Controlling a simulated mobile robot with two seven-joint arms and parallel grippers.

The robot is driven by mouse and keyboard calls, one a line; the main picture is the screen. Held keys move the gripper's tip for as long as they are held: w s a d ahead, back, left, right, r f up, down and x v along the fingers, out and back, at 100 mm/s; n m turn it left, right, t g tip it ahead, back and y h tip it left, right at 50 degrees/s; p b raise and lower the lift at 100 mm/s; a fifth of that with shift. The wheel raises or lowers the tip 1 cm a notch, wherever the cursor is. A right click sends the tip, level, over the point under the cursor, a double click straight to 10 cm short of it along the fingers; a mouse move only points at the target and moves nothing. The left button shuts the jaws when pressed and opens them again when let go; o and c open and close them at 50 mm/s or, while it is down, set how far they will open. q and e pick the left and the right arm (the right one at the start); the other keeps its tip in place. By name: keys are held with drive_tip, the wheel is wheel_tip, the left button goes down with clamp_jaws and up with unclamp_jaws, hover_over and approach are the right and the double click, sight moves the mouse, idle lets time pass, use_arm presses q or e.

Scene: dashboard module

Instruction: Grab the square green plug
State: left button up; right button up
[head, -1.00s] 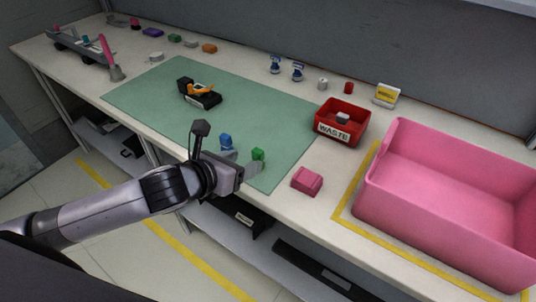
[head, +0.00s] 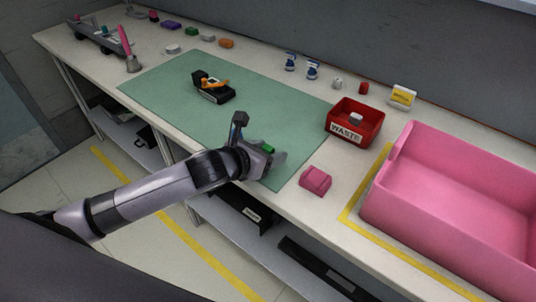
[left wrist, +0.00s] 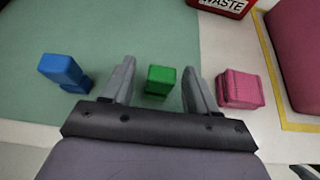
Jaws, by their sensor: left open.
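The square green plug (left wrist: 160,80) stands on the green mat, between the two fingers of my left gripper (left wrist: 157,88) in the left wrist view. The fingers are open, with a gap on each side of the plug. In the head view the green plug (head: 268,149) shows only its top beside my left gripper (head: 272,160), which hides the rest. My right gripper is in neither view.
A blue plug (left wrist: 63,71) stands just left of the gripper and a pink block (left wrist: 240,89) just right. The red waste bin (head: 353,122) holds a light piece. A large pink bin (head: 450,190) stands at the right. A black and orange device (head: 213,88) sits on the mat (head: 165,82).

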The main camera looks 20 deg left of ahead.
use_arm(q)
drive_tip(key=shift+w+f, duration=0.1)
drive_tip(key=shift+w, duration=0.15)
drive_tip(key=c, duration=1)
